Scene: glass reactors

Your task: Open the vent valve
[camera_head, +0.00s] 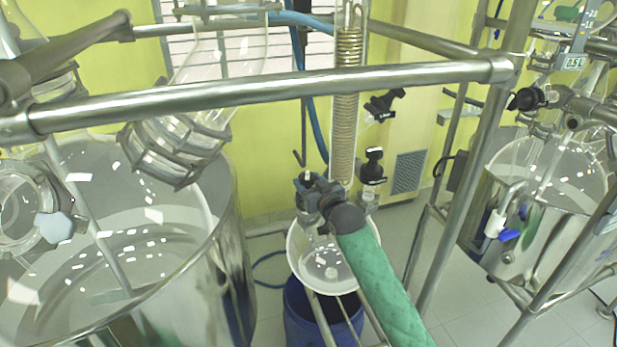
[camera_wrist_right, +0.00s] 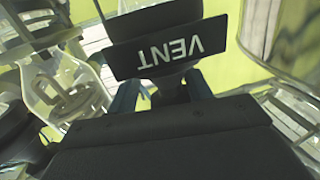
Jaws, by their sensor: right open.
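The vent valve shows in the right wrist view as a black handle plate (camera_wrist_right: 172,48) with the word VENT upside down in white. A dark stem runs below it toward my gripper. My right gripper (camera_wrist_right: 160,97) is open, with one bluish finger on each side of that stem. I cannot tell whether the fingers touch it. In the head view my right gripper (camera_head: 312,192) is at the end of the green-sleeved arm, below the glass coil column. It hides much of the valve there. My left gripper is not in view.
A metal rail (camera_head: 260,88) crosses above the gripper. The coil column (camera_head: 346,100) stands just behind it. Black valves (camera_head: 372,168) sit close on the right. A white bowl (camera_head: 325,262) and blue drum (camera_head: 318,315) are below. A large steel-walled vessel (camera_head: 225,265) stands left.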

